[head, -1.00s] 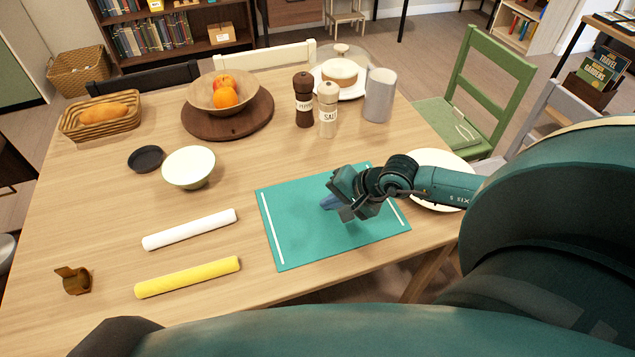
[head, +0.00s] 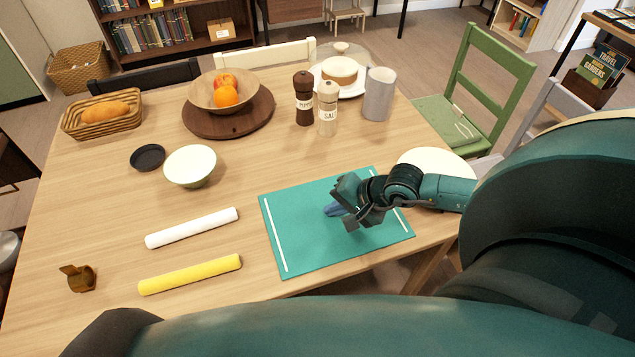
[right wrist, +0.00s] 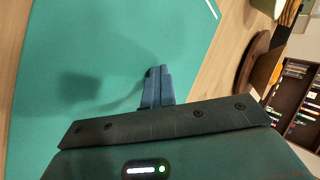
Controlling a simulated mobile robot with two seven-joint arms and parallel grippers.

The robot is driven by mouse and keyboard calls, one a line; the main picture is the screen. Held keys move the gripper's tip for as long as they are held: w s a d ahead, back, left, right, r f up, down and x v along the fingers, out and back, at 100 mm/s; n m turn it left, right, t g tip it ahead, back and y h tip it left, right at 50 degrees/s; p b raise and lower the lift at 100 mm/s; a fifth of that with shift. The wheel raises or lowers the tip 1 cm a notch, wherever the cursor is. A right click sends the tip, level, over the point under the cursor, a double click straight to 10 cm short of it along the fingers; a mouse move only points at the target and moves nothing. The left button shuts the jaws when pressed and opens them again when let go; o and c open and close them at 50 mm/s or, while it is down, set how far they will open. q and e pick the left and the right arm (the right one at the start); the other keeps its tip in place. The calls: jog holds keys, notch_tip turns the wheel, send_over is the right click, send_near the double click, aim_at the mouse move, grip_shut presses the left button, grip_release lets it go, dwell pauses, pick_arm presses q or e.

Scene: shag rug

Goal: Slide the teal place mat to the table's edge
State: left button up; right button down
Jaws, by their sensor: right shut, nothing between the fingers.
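The teal place mat (head: 305,230) lies flat on the wooden table (head: 110,225), with a white stripe near each short end. Its near edge is close to the table's near edge, with a narrow strip of bare wood between them. My right gripper (head: 334,210) is over the right half of the mat, its blue fingers shut and pointing down at the cloth. In the right wrist view the shut fingers (right wrist: 154,80) hold nothing, and their tips appear to rest on the mat (right wrist: 100,40). My left gripper is not in view.
A white plate (head: 425,159) sits behind my right forearm. A white roll (head: 192,228) and a yellow roll (head: 190,274) lie left of the mat. A bowl (head: 190,167), a salt shaker (head: 327,110) and a grey cup (head: 378,95) stand farther back.

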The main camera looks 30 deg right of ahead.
jog(key=shift+r+p, duration=2.3)
jog(key=shift+r, duration=1.05)
